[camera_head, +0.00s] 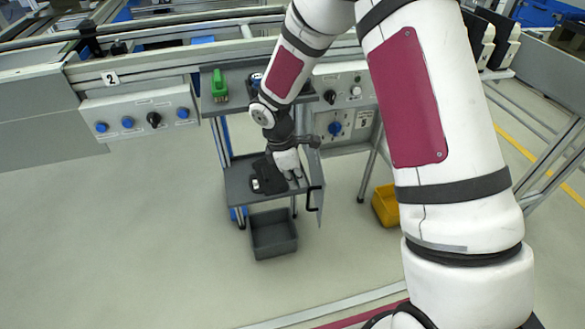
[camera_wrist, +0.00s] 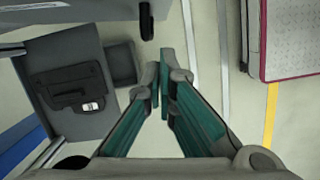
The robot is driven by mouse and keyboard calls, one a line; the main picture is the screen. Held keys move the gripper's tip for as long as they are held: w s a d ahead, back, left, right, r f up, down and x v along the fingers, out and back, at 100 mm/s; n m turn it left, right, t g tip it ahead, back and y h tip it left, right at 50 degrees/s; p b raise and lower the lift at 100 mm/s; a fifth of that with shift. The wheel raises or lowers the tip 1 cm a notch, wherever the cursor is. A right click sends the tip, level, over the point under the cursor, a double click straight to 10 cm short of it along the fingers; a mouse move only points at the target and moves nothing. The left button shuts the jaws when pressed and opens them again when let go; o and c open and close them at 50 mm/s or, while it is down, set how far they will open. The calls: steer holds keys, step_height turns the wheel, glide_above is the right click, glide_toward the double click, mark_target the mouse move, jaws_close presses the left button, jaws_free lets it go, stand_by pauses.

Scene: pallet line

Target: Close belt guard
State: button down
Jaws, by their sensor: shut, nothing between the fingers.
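The belt guard appears to be the narrow grey panel (camera_head: 317,176) with a black bar handle (camera_head: 312,198), standing out from the line toward me beside the small shelf. I see it nearly edge-on, so its exact angle is unclear. In the wrist view a black handle end (camera_wrist: 147,22) shows at the top, above my fingertips. My gripper (camera_head: 296,176) points down just left of the panel, above the shelf. In the wrist view my gripper (camera_wrist: 160,80) has its fingertips together with nothing between them. A gap shows between the fingertips and the handle in that view; depth is unclear.
A grey shelf (camera_head: 240,190) carries a dark device (camera_head: 267,178). A grey bin (camera_head: 272,234) is below, and a yellow bin (camera_head: 385,205) stands to the right. Control boxes (camera_head: 140,113) line the conveyor frame. Open floor lies in front and left.

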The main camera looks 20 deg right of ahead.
steer(key=shift+s+d, duration=0.2)
steer(key=shift+d, duration=0.8)
steer(key=shift+s+d, duration=0.2)
steer(key=shift+d, duration=0.75)
steer(key=shift+d, duration=0.15)
